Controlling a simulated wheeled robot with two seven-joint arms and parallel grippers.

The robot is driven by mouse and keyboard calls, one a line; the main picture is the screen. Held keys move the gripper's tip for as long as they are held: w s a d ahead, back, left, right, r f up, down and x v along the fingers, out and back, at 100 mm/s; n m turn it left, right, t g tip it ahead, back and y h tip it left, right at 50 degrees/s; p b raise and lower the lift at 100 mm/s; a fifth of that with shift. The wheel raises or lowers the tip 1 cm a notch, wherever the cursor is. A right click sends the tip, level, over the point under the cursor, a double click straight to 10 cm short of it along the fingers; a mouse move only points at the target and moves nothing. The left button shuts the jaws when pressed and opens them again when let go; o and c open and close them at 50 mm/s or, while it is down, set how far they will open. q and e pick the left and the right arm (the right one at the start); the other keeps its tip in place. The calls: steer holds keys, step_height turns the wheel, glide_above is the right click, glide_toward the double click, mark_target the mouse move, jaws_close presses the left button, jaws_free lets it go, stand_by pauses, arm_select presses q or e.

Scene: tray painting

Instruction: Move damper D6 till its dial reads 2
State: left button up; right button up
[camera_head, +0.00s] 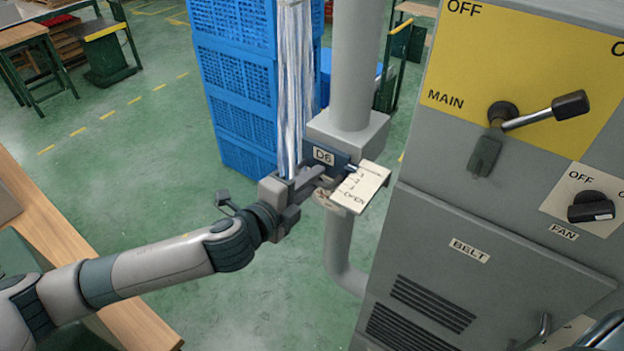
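Damper D6 is a grey box (348,133) on a vertical grey duct, with a "D6" label (323,156) on its front. A pale dial plate (363,186) sticks out from it toward the right, with a scale and the word "OPEN" at its near end. The scale numbers and any pointer reading are too small to make out. My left gripper (322,181) is right at the damper, its fingers in front of the box beside the dial plate. The fingers overlap the damper's handle area, so I cannot tell whether they grip anything.
A grey cabinet (440,220) stands close on the right, with a MAIN lever (545,111) and a FAN knob (590,207). Stacked blue crates (235,90) stand behind the damper. A wooden bench edge (60,235) is at left. Green floor (130,150) lies open between.

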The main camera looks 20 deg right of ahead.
arm_select(q)
jaws_close()
steer(key=v, duration=0.2)
steer(key=p+v, duration=0.1)
steer(key=shift+s+a+f, duration=0.25)
steer(key=shift+a+f, duration=0.05)
steer(key=o, duration=0.5)
jaws_free()
steer(key=shift+w+d, duration=0.1)
steer(key=shift+o, duration=0.2)
